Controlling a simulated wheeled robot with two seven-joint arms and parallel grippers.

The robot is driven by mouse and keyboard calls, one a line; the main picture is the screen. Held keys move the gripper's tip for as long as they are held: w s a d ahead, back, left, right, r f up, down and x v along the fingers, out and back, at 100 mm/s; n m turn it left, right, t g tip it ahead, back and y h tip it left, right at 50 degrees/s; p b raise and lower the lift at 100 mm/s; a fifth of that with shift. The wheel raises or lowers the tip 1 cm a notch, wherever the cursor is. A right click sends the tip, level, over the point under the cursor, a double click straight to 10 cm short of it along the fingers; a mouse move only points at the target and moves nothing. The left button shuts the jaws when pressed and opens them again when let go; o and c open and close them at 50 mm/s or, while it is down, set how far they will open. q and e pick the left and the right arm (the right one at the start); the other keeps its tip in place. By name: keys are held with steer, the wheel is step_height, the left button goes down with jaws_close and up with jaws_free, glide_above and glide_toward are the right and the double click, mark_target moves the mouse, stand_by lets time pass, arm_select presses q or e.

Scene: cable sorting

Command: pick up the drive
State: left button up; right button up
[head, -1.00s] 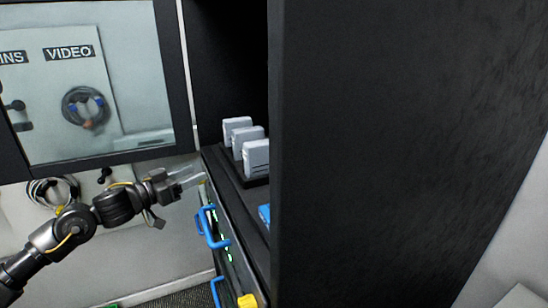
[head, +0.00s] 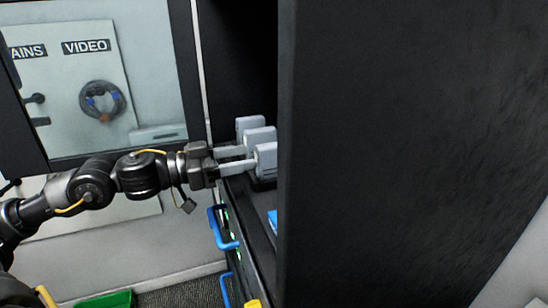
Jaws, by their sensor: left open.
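Three light grey drives stand upright in a row on the dark rack shelf: a rear one (head: 249,124), a middle one (head: 261,135) and a front one (head: 267,156). Which of them the task means cannot be told. My left gripper (head: 251,157) reaches in from the left, open, with its two pale fingers apart and pointing right. Its fingertips are at the left side of the front and middle drives. I cannot tell whether they touch or straddle one. My right gripper is not in view.
A large black panel (head: 400,150) fills the right and hides the shelf beyond. Blue handles (head: 222,230) stick out of the rack front below the gripper. A green bin (head: 105,299) is at bottom left.

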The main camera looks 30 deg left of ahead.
mark_target(256, 154)
arm_select(q)
steer(key=shift+w+d+r+p, duration=0.2)
steer(key=shift+w+r+p, duration=0.15)
steer(key=shift+p, duration=0.1)
steer(key=shift+w+d, duration=0.25)
steer(key=shift+w+d+f+p, duration=0.35)
steer(key=shift+w+d+p, duration=0.15)
steer(key=shift+d, duration=0.05)
steer(key=shift+r, duration=0.1)
steer(key=p+x, duration=0.3)
steer(key=x, duration=0.1)
steer(key=shift+w+d+r, duration=0.1)
steer(key=shift+d, duration=0.05)
steer(key=shift+w+d, duration=0.3)
steer(key=shift+s, duration=0.1)
